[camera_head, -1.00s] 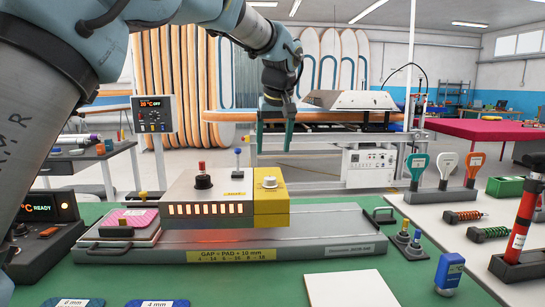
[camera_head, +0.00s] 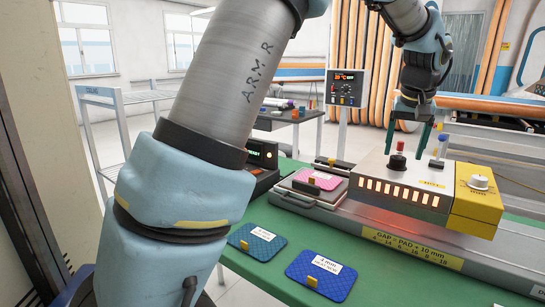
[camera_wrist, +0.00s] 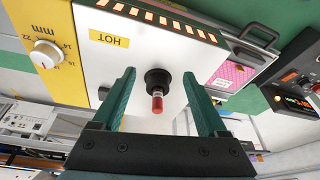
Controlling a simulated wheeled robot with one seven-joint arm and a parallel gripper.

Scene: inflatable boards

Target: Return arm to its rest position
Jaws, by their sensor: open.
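My gripper (camera_head: 413,121) hangs from my arm above and behind the press in the head view, its two green fingers pointing down. In the wrist view my gripper (camera_wrist: 160,95) is open, with its fingers spread and nothing held between them. The red-topped knob (camera_wrist: 157,100) of the press appears between the fingers in that picture; I cannot tell its distance from them. The press (camera_head: 405,190) is a grey and yellow box with a row of glowing slots. In the wrist view the press (camera_wrist: 120,60) carries a yellow HOT label.
The press stands on a long grey base (camera_head: 400,240) on a green bench. A pink pad (camera_head: 317,179) lies at its left end. Two blue pads (camera_head: 322,275) (camera_head: 256,240) lie in front. A control box (camera_head: 346,87) stands behind. A shelf rack (camera_head: 125,97) is at the left.

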